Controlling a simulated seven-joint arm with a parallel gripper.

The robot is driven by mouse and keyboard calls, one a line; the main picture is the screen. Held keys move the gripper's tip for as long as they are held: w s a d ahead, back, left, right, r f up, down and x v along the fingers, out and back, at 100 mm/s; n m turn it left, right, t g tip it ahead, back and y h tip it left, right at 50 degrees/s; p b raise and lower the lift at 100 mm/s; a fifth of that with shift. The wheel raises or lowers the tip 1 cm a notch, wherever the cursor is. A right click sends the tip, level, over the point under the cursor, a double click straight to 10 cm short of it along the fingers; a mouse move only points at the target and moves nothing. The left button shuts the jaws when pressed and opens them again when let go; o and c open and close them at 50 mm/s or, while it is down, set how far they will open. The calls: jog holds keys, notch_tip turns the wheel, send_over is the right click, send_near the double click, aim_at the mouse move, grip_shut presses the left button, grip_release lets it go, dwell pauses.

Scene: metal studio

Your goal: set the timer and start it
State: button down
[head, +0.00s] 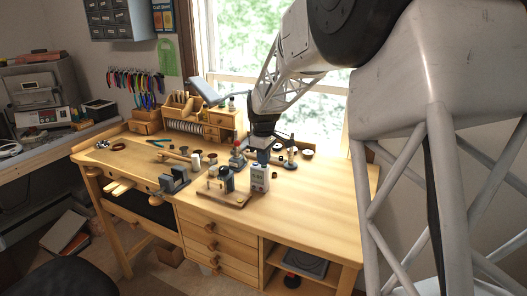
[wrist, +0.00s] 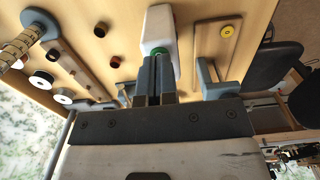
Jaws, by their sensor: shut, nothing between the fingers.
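The timer looks to be the small white upright box (head: 260,179) on the workbench, with a dark patch on its front. In the wrist view a white box (wrist: 159,25) with a green round part (wrist: 158,51) lies just past my fingertips. My gripper (head: 262,158) is shut and empty, close above and behind the box. In the wrist view the two fingers of my gripper (wrist: 157,60) are together, with their tips at the green part. I cannot tell whether they touch it. The fingers hide part of the box.
A wooden board (head: 224,201) with a dark device stands left of the box. A grey vise (head: 174,180) sits further left. A red-topped item (head: 237,159) and several small jars stand close to my gripper. The right part of the bench top (head: 310,200) is clear.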

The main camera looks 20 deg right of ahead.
aim_at(264, 167)
jog(key=shift+f, duration=0.25)
jog(key=shift+s+f, duration=0.15)
jog(key=shift+f, duration=1.15)
notch_tip(264, 167, up, 16)
jog(key=shift+w, duration=0.2)
dwell(0.6)
